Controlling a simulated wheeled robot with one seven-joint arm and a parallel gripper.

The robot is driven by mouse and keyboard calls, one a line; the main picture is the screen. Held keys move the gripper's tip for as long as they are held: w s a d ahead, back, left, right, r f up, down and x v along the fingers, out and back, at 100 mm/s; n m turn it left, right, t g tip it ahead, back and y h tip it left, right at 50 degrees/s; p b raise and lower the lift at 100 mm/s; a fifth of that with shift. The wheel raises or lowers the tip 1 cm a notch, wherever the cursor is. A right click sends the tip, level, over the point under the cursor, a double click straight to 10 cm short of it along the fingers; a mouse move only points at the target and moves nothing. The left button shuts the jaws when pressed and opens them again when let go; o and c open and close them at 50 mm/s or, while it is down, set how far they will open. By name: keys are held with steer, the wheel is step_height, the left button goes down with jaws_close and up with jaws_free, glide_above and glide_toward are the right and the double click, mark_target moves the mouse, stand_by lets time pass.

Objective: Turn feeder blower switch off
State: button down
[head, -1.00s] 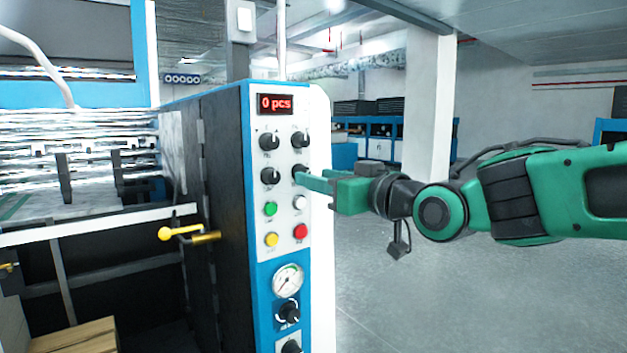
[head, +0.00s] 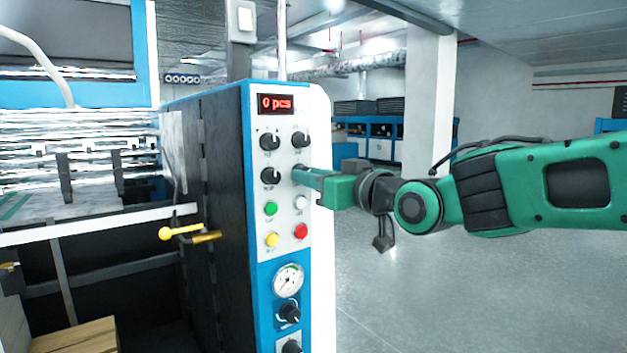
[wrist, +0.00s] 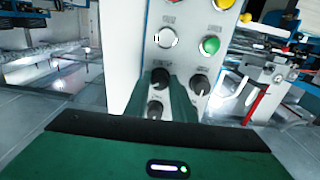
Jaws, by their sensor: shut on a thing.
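The control panel (head: 283,325) has two rows of black rotary knobs above its buttons; their labels are too small to read. My gripper (head: 296,174) reaches in from the right and is shut on the right knob of the second row, which its fingers hide in the head view. In the wrist view, where the panel appears upside down, that knob (wrist: 160,77) shows between the green fingertips. The left knob of that row (head: 270,176) is beside my fingers. The upper row has a left knob (head: 269,141) and a right knob (head: 301,139).
Below are a green button (head: 270,209), white button (head: 300,202), yellow button (head: 271,240) and red button (head: 300,231), close under my gripper. A counter display (head: 275,103) reads "0 pcs". A yellow handle (head: 168,233) sticks out left of the cabinet. The floor at right is clear.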

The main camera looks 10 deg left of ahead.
steer(key=shift+w+d, duration=0.1)
steer(key=n, duration=1.1)
steer(key=shift+w+d+n, duration=0.1)
steer(key=shift+n, duration=0.2)
stand_by(0.4)
steer(key=c, duration=1.5)
jaws_free()
steer(key=v, duration=1)
steer(key=shift+s+d, duration=0.25)
steer(key=shift+s, duration=0.05)
